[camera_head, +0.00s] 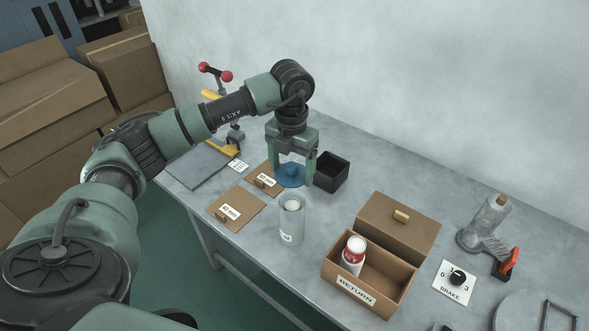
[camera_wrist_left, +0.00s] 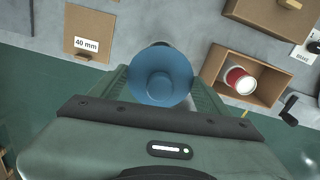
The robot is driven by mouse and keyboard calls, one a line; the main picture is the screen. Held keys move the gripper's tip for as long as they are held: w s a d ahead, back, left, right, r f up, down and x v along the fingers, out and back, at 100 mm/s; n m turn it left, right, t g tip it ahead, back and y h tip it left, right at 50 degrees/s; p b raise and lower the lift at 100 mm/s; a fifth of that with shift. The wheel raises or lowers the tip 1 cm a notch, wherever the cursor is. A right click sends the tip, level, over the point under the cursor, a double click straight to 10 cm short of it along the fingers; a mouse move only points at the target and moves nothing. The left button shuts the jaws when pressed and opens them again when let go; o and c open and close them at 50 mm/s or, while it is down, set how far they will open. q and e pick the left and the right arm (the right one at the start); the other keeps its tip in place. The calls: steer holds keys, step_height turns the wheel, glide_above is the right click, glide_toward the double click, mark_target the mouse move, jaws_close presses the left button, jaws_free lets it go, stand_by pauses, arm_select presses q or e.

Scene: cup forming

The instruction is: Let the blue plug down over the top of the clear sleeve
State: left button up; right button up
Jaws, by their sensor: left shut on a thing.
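The blue plug (camera_head: 290,176) is a round disc with a raised knob, held level between the fingers of my left gripper (camera_head: 294,180). In the left wrist view the plug (camera_wrist_left: 160,78) fills the space between the fingers. The clear sleeve (camera_head: 291,228) stands upright on the bench, with a white round thing visible inside near its top. In the head view the plug shows just above the sleeve's rim, with a gap between them. I cannot tell how well they line up in depth. In the wrist view the plug hides most of what is below.
Beside the sleeve lie a 40 mm board (camera_head: 236,207) and another board (camera_head: 262,178). A black bin (camera_head: 331,172) stands behind. A RETURN box (camera_head: 390,293) holds a red and white can (camera_head: 353,254). A brake dial (camera_head: 456,278) is at right.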

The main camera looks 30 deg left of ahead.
arm_select(q)
steer(key=shift+s+f+b, duration=0.1)
steer(key=shift+f+b, duration=0.05)
steer(key=shift+b, duration=0.15)
steer(key=shift+d+f+b, duration=0.1)
steer(key=shift+f+b, duration=0.35)
steer(key=shift+f, duration=0.1)
steer(key=b, duration=0.3)
glide_above(292, 204)
step_height(292, 204, down, 4)
steer(key=shift+f, duration=0.1)
arm_select(e)
steer(key=f, duration=0.1)
steer(key=s+f, duration=0.1)
steer(key=f, duration=0.1)
steer(key=d+f, duration=0.1)
steer(key=shift+s+d+f, duration=0.1)
steer(key=shift+s+f, duration=0.05)
steer(key=shift+f, duration=0.2)
steer(key=shift+a, duration=0.25)
arm_select(q)
steer(key=shift+b, duration=0.3)
arm_select(e)
steer(key=shift+d+f, duration=0.2)
arm_select(q)
steer(key=shift+f+b, duration=1.45)
steer(key=shift+f, duration=0.55)
arm_select(e)
steer(key=shift+a+f, duration=0.15)
steer(key=shift+f, duration=1.35)
